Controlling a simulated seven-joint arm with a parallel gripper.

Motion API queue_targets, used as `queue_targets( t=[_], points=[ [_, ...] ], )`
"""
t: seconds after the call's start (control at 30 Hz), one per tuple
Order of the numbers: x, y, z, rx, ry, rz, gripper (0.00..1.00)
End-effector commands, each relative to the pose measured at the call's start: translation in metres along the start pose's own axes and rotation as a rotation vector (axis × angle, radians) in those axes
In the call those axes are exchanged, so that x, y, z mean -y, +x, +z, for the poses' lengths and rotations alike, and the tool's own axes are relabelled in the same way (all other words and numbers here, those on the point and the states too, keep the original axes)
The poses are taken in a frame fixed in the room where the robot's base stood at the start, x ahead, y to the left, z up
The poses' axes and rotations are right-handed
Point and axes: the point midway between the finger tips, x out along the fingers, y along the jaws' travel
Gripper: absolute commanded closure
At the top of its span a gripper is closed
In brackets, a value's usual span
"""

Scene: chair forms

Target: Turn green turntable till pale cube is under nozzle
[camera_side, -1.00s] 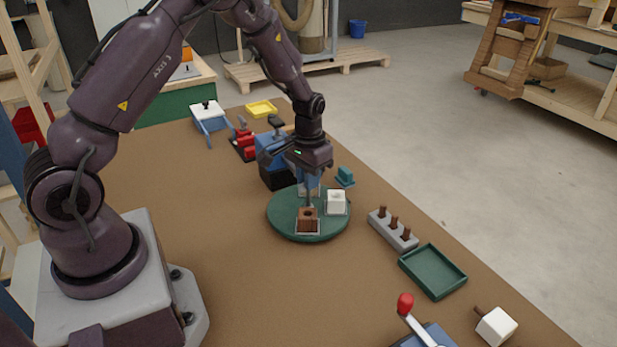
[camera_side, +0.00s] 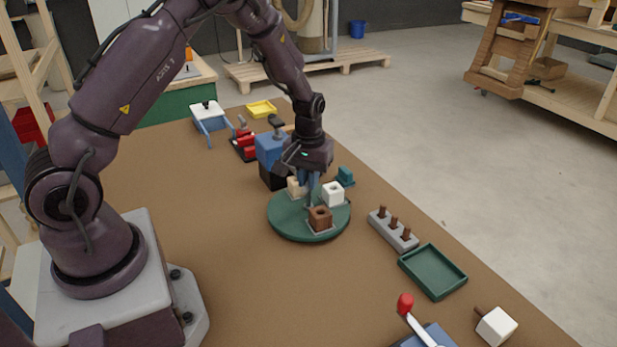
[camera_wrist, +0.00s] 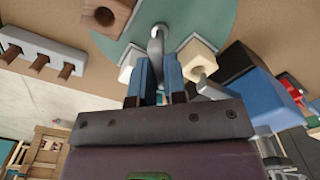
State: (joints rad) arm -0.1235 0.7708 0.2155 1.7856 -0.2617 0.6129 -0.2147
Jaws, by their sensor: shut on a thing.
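The green turntable (camera_side: 285,222) carries a brown block (camera_side: 320,218) with a hole at the front, a white cube (camera_side: 333,194) at the right and a pale cream cube (camera_side: 293,187) at the back left. The cream cube also shows in the wrist view (camera_wrist: 198,60). My gripper (camera_side: 312,196) is over the turntable's middle, its blue fingers (camera_wrist: 158,78) shut on a grey metal handle (camera_wrist: 157,42). A grey nozzle (camera_wrist: 210,88) by the blue machine (camera_wrist: 265,98) shows close beside the cream cube's edge; exact alignment is unclear. My gripper hides the nozzle in the side view.
The blue and black machine (camera_side: 270,148) stands behind the turntable. A teal block (camera_side: 345,176) is close behind right. A grey peg rack (camera_side: 393,230) and green tray (camera_side: 433,271) lie to the right. The brown tabletop is clear at front left.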

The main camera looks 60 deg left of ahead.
Motion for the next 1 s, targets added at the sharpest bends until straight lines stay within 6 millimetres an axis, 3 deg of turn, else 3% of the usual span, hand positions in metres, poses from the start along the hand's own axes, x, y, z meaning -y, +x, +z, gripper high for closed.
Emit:
queue_targets(
  t=[0.83, 0.87, 0.9, 0.97, 1.0],
  points=[
    [-0.0002, -0.0017, 0.0003, 0.002, -0.074, 0.001, 1.00],
    [-0.0002, -0.0017, 0.0003, 0.002, -0.074, 0.001, 0.83],
    [-0.0002, -0.0016, 0.0002, 0.001, -0.074, 0.001, 0.74],
    [-0.0002, -0.0014, 0.0001, 0.001, -0.073, 0.001, 0.62],
    [-0.0002, -0.0012, 0.0001, 0.001, -0.073, 0.001, 0.62]
  ],
)
